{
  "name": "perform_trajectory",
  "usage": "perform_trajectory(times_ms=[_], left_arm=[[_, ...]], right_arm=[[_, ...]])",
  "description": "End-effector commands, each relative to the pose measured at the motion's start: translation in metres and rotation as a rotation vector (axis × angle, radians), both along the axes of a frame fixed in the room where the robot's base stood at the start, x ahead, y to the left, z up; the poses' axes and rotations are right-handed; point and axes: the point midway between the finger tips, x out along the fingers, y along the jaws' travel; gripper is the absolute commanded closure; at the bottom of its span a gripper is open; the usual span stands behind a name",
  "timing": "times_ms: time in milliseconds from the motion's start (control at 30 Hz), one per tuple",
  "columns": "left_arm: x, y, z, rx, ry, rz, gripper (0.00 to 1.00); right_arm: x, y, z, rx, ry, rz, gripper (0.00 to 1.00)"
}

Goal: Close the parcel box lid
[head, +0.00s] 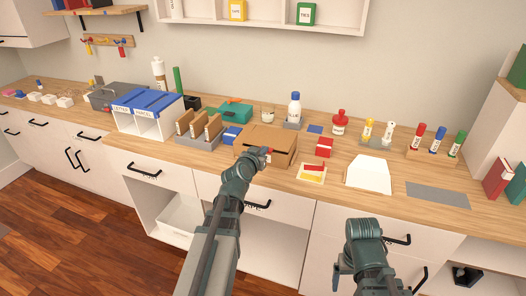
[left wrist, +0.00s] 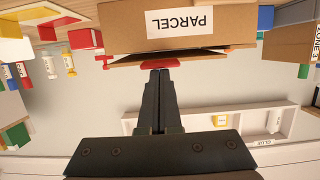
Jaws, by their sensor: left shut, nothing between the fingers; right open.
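The brown cardboard parcel box (head: 280,154) stands on the wooden counter. Its lid (head: 268,136) lies over the top. The left wrist view is upside down and shows the box front with a PARCEL label (left wrist: 180,22). A narrow dark gap shows between the box and the lid (left wrist: 210,55), so the lid is slightly ajar. My left gripper (left wrist: 160,74) is shut and empty. Its fingertips are at the red tab (left wrist: 160,64) on the lid's edge, seemingly touching it. My right arm is low in front of the drawers; its fingers cannot be made out.
A red box (head: 324,147) and a card (head: 311,173) lie right of the parcel box. A file holder (head: 196,138) and blue-topped sorter (head: 150,118) stand to the left. A bottle (head: 294,110) is behind. A white tray (head: 368,174) lies further right.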

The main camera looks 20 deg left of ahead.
Motion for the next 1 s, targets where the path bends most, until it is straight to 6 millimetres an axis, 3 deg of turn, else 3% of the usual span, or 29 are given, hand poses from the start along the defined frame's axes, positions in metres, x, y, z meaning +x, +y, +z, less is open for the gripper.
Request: perform_trajectory(times_ms=[33,300,1000], left_arm=[[0.0,0.0,-0.011,0.0,0.0,0.0,1.0],[-0.001,0.0,-0.027,0.0,0.002,-0.001,1.0],[0.0,0.0,-0.03,0.003,0.006,-0.004,1.0]], right_arm=[[0.0,0.0,-0.011,0.0,0.0,0.0,0.11],[0.0,0.0,-0.026,0.0,0.0,0.0,0.11],[0.0,0.0,-0.029,0.0,0.0,0.0,0.11]])
